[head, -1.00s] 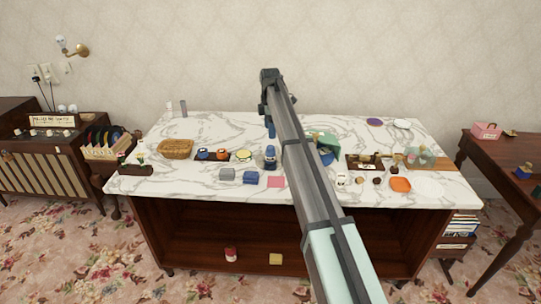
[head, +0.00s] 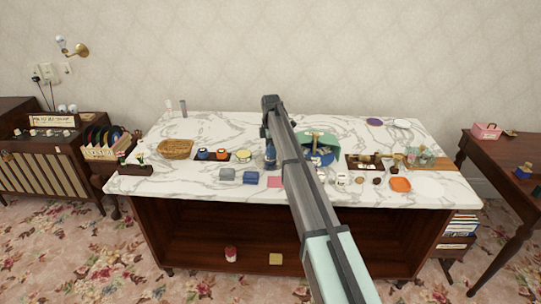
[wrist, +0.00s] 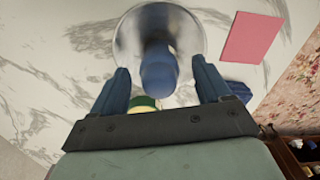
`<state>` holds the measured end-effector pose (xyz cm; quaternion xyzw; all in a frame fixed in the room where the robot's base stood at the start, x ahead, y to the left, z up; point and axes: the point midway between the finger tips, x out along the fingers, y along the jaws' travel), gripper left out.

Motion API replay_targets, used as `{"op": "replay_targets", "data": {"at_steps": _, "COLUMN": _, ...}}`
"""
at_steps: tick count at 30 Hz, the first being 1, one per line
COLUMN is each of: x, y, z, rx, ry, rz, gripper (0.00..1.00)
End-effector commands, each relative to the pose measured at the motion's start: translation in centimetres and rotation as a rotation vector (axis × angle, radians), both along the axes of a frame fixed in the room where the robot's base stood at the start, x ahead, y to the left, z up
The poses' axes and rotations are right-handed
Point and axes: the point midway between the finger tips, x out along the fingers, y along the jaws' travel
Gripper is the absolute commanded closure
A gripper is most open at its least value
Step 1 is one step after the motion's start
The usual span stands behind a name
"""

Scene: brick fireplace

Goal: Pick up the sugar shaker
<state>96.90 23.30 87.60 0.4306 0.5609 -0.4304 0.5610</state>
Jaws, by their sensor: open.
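A blue and silvery thing, which looks like the sugar shaker (head: 270,157), stands on the marble tabletop, partly hidden behind my arm in the head view. In the wrist view the sugar shaker (wrist: 158,50) shows a round silvery part and a blue middle. My gripper (wrist: 160,65) is open, with one blue finger on each side of the blue part. I cannot tell whether either finger touches it. In the head view my arm mostly hides the gripper.
A yellow-green tin (head: 243,155), a blue box (head: 250,177), a grey box (head: 227,174) and a pink square (head: 274,181) lie close by. A wicker basket (head: 175,149) is at left. A green cloth-like thing (head: 325,140) is right of my arm. The back middle is clear.

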Motion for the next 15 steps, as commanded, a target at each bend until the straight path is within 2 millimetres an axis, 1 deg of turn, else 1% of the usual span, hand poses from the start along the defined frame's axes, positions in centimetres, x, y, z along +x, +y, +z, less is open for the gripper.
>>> {"op": "replay_targets", "data": {"at_steps": 1, "x": 0.0, "y": 0.0, "z": -0.8, "rx": -0.001, "ry": 0.002, "rz": 0.000, "gripper": 0.23}}
{"op": "replay_targets", "data": {"at_steps": 3, "x": 0.1, "y": -0.1, "z": -1.7, "rx": -0.001, "ry": 0.002, "rz": 0.000, "gripper": 0.23}}
{"op": "replay_targets", "data": {"at_steps": 7, "x": 0.1, "y": -0.1, "z": -3.2, "rx": 0.000, "ry": 0.001, "rz": 0.000, "gripper": 0.23}}
{"op": "replay_targets", "data": {"at_steps": 9, "x": 0.1, "y": -0.1, "z": -3.5, "rx": 0.000, "ry": 0.001, "rz": 0.000, "gripper": 0.23}}
{"op": "replay_targets", "data": {"at_steps": 15, "x": 0.1, "y": -0.1, "z": -3.5, "rx": 0.000, "ry": 0.000, "rz": 0.000, "gripper": 0.23}}
